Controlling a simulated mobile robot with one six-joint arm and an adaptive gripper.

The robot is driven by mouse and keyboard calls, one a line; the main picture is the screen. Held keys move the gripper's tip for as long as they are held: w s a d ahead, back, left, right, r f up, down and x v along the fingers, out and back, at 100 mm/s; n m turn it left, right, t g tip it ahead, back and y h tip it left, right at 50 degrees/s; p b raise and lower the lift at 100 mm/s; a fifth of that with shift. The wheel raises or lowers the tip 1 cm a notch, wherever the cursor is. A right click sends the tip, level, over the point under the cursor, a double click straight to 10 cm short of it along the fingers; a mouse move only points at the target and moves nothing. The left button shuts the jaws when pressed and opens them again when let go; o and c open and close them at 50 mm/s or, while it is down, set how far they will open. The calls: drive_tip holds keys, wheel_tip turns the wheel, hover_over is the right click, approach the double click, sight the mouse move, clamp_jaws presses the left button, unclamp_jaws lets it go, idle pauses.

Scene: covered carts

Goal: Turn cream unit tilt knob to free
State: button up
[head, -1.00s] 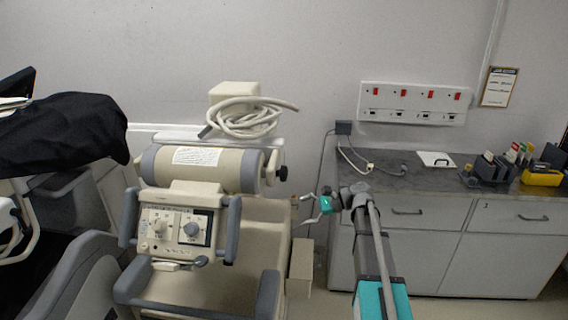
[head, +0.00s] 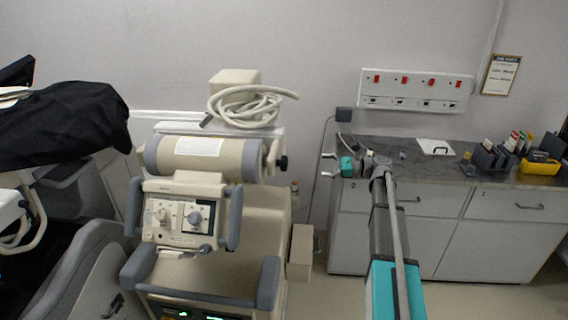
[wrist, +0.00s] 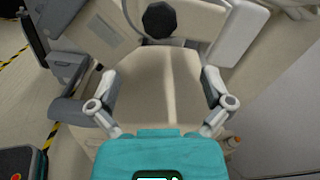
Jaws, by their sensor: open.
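The cream unit (head: 262,225) stands left of centre, with a cream cylinder (head: 200,160) across its top. The black tilt knob (head: 282,162) sticks out from the cylinder's right end; it also shows at the top of the wrist view (wrist: 160,20). My gripper (head: 326,165) is to the right of the knob at about its height in the head view, apart from it. In the wrist view the fingers (wrist: 160,76) are spread wide and empty, with the knob beyond their tips. The knob's marking cannot be read.
A coiled cream cable (head: 245,107) lies on top of the unit. A grey counter (head: 400,165) with drawers stands behind my arm. Black cloth (head: 70,130) covers a cart at the left. A cream box (head: 301,252) is at the unit's right side.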

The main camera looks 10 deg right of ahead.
sight(284, 162)
drive_tip(key=x, duration=1.3)
drive_tip(key=shift+w+a+f, duration=0.1)
drive_tip(key=shift+a, duration=0.1)
drive_tip(key=c, duration=1)
